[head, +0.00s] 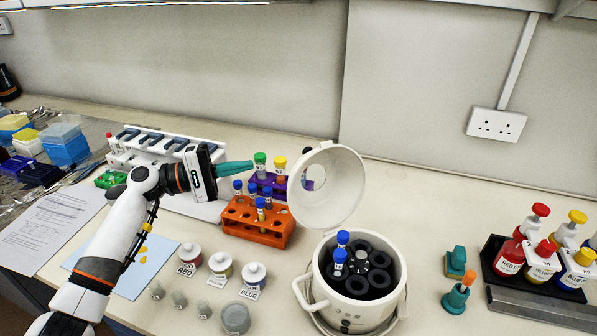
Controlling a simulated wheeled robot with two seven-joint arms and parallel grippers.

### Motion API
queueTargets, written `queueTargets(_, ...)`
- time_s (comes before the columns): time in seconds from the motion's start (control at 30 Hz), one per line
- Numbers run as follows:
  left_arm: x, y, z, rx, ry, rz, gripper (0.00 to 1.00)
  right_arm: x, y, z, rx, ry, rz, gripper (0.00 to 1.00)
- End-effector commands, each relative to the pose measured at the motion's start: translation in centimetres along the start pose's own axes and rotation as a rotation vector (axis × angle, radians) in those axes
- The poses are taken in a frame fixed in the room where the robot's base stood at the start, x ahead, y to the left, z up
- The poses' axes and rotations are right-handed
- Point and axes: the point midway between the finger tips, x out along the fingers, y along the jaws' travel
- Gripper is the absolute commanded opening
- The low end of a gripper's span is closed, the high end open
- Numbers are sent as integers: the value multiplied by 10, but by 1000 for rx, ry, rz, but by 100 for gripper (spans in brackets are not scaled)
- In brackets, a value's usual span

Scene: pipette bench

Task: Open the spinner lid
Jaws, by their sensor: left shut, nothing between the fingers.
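The spinner (356,306) is a round white drum at the lower middle. Its round white lid (327,190) stands raised, tilted up at the back left of the drum, with its inner face showing. My left gripper (250,165) has teal fingers, shut and empty, pointing right. It is above the racks, left of the lid and apart from it. My right gripper is not in view.
An orange rack (258,232) with blue-capped tubes and a purple rack behind it stand left of the lid. Labelled jars (220,265) stand front left of the spinner. Colored bottles (510,258) stand in a black tray at right. The bench behind the spinner is clear.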

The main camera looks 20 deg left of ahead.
Motion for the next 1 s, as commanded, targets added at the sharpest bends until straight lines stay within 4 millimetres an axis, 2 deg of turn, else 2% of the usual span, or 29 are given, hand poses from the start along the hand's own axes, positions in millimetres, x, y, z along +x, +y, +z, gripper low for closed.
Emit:
queueTargets(0.07,0,9,2,0,0,-1,0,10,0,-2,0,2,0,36)
queueTargets(0.27,14,6,1,-1,2,-1,0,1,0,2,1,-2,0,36)
queueTargets(0.7,104,4,1,-1,2,0,0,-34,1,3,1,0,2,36)
queueTargets(0.8,105,4,-18,-1,1,3,0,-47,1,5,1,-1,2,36)
queueTargets(1.0,109,7,-34,0,1,2,0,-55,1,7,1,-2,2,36)
